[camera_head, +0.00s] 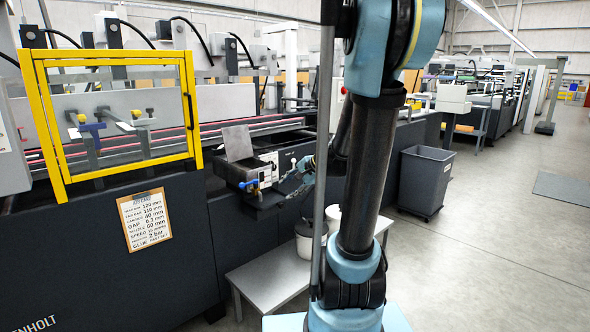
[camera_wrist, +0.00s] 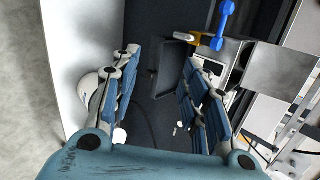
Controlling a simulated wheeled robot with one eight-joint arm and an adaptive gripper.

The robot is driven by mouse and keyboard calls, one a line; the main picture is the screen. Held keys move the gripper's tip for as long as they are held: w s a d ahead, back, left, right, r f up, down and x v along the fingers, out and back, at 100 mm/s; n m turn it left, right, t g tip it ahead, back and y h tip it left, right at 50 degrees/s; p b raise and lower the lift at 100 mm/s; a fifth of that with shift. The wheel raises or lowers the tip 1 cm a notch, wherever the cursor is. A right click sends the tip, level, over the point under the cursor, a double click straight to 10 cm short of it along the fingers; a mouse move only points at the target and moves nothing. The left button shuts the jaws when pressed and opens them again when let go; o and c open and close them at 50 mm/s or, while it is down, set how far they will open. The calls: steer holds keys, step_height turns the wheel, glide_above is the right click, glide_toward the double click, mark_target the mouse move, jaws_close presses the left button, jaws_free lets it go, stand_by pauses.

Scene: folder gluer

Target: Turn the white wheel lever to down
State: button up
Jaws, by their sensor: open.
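I cannot clearly pick out a white wheel lever in either view. The small control unit (camera_head: 262,178) on the dark machine side carries a blue lever (camera_head: 247,184). In the wrist view the blue lever (camera_wrist: 222,25) sticks out beside a yellow fitting (camera_wrist: 200,40), up and right of my fingers. My gripper (camera_wrist: 160,62) is open and empty, its fingers spread in front of the dark machine side. In the head view my gripper (camera_head: 303,170) is close to the right of the control unit, partly hidden by my arm.
A light bench (camera_head: 268,276) with a pot (camera_head: 307,243) stands below the unit. A grey bin (camera_head: 425,180) stands on the right by the machine. A yellow-framed guard (camera_head: 122,174) is on the left.

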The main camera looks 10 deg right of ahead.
steer(key=w+d+m+t+y, duration=0.1)
steer(key=w+d+m+t, duration=0.1)
steer(key=w+m, duration=0.5)
steer(key=w+d+m+t+y, duration=0.1)
steer(key=w+d+m+t, duration=0.15)
steer(key=w, duration=0.85)
steer(key=w+d+f+m+t, duration=0.5)
steer(key=w+d+f+m, duration=0.2)
steer(key=w+d+m, duration=0.3)
steer(key=shift+h, duration=0.3)
steer(key=x, duration=1.8)
steer(key=shift+c, duration=0.2)
jaws_close()
